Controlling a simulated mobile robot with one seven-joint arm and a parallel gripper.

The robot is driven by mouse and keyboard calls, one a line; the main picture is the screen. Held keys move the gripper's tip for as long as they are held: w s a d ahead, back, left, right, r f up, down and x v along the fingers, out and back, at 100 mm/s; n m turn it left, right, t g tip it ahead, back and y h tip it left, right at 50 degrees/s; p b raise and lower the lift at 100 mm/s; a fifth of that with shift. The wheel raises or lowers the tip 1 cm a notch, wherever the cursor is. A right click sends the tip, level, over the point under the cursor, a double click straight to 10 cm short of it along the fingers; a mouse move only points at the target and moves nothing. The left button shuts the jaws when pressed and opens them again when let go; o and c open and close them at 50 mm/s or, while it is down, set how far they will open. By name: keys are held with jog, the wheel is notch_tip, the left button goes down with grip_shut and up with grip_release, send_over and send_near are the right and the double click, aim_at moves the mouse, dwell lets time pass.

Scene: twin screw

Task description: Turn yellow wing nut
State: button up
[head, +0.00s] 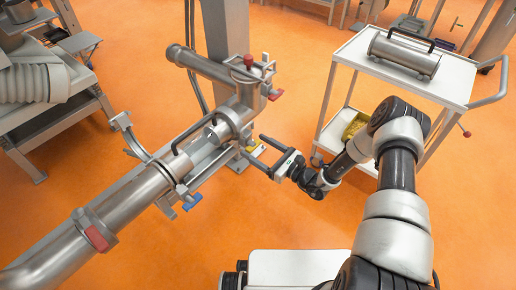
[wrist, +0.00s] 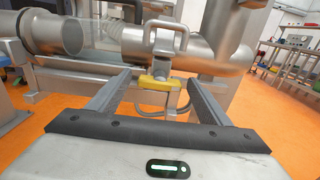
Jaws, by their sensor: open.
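The yellow wing nut (wrist: 158,82) shows in the middle of the wrist view, below a metal clamp loop on the steel pipe (wrist: 215,52). In the head view the yellow wing nut (head: 249,147) is small, close to my fingertips. My gripper (head: 251,144) is open and empty, reaching in from the right toward the pipe joint. In the wrist view my gripper (wrist: 158,78) has one dark finger on each side of the wing nut. I cannot tell whether the wing nut is fully between the fingertips or just beyond them. No contact shows.
A red wing nut (head: 275,95) and a blue wing nut (head: 192,202) sit on other clamps along the pipe. A white cart (head: 360,45) carrying a steel cylinder (head: 404,55) stands at the right. Orange floor is open in front.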

jog(key=c, duration=1)
jog(key=shift+c, duration=0.2)
